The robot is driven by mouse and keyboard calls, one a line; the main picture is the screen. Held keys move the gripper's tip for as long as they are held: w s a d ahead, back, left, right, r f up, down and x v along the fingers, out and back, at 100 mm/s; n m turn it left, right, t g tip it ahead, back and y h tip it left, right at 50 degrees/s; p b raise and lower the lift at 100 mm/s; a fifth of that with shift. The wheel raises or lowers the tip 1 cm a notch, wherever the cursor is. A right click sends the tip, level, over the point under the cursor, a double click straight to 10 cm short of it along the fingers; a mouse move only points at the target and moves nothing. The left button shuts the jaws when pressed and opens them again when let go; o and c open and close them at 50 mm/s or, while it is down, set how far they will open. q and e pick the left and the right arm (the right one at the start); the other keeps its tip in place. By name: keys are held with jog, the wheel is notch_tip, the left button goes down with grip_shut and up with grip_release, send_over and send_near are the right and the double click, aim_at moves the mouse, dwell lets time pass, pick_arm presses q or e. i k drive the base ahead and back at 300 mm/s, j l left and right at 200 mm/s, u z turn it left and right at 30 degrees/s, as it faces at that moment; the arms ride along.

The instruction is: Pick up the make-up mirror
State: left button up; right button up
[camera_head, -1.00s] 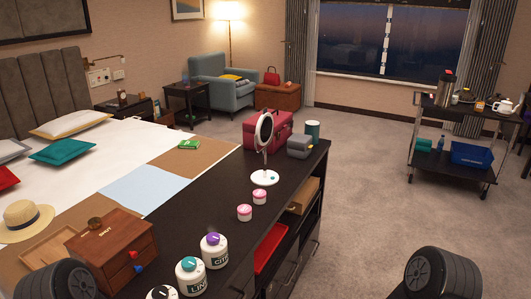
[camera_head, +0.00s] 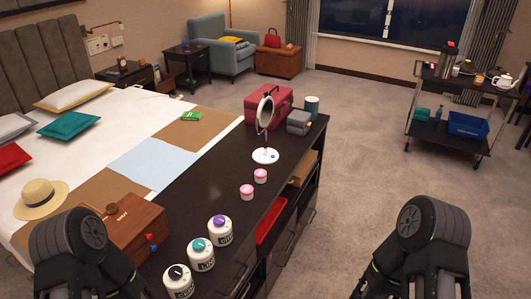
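The make-up mirror (camera_head: 265,156) stands upright on the dark counter (camera_head: 200,181), with a round white base, a thin stem and a tilted oval mirror head. It is near the far end of the counter. Parts of my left arm (camera_head: 75,245) show at the lower left, in front of the wooden box and the bed. Parts of my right arm (camera_head: 428,240) show at the lower right over the carpet. Both are well short of the mirror. The fingers of both grippers are out of view below the frame.
Two pink jars (camera_head: 247,192) and several white canisters (camera_head: 220,231) stand nearer on the counter. A red case (camera_head: 270,105), a grey case (camera_head: 299,122) and a green cylinder (camera_head: 312,106) are close behind the mirror. Carpet at the right is clear up to a cart (camera_head: 450,85).

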aim_at(262, 155)
jog(key=i+l, duration=0.85)
jog(key=i, duration=0.3)
jog(key=i+l+z, duration=0.1)
jog(key=i+l, duration=0.35)
jog(key=i, duration=0.1)
